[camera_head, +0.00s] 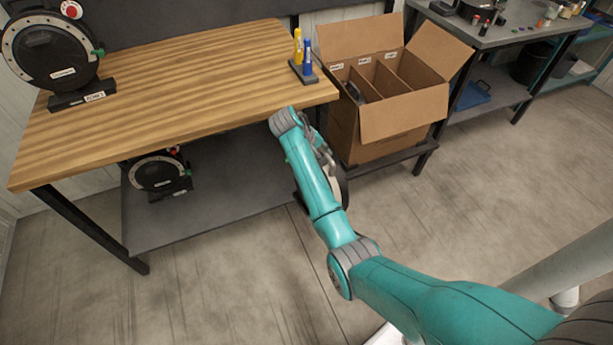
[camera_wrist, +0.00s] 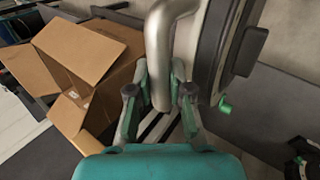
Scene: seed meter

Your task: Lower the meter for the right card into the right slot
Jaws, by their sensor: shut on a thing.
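My gripper (camera_wrist: 160,92) is shut on the grey curved handle of a seed meter (camera_wrist: 211,52) in the wrist view. The meter is a dark disc with a pale face and a green knob, hanging right of the fingers. In the head view, a sliver of the held meter (camera_head: 343,190) shows behind my arm, in front of the box and below the table top. The open cardboard box (camera_head: 405,113) has three labelled slots; its right slot (camera_head: 394,80) looks empty. It stands left of my gripper in the wrist view (camera_wrist: 92,55). Label text is unreadable.
Another meter (camera_head: 50,55) stands on the wooden table (camera_head: 180,85), and one (camera_head: 158,172) on the shelf below. A small holder with yellow and blue markers (camera_head: 304,58) sits near the table corner. A grey workbench (camera_head: 495,35) stands behind right. The floor at right is clear.

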